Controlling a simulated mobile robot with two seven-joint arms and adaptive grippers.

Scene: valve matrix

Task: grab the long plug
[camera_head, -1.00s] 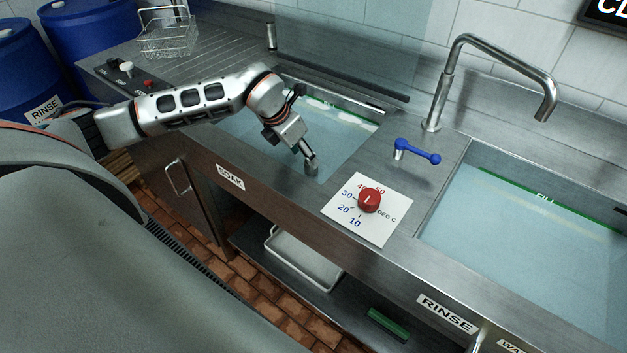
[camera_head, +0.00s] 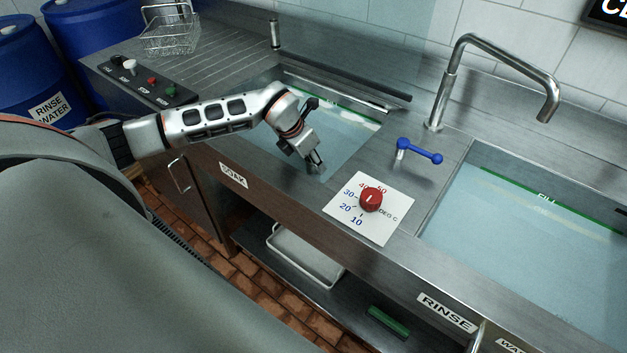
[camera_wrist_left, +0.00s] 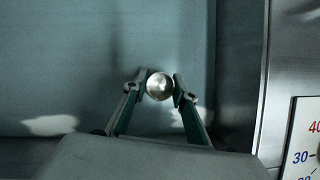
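A round, shiny metal knob, which looks like the top of the long plug (camera_wrist_left: 159,86), shows in the left wrist view between my left fingertips. My left gripper (camera_wrist_left: 160,84) has one finger on each side of the knob. The fingers are drawn in close and seem to touch it on both sides. In the head view my left gripper (camera_head: 317,163) points down at the near right part of the soak sink (camera_head: 345,140). The plug's lower part is hidden from me. My right gripper is not in view.
A temperature dial with a red knob (camera_head: 371,200) sits right of the gripper. A blue-handled lever (camera_head: 420,151) and a tall curved tap (camera_head: 447,90) stand behind it. A second filled sink (camera_head: 530,250) lies at the right, and a wire basket (camera_head: 168,30) at the back left.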

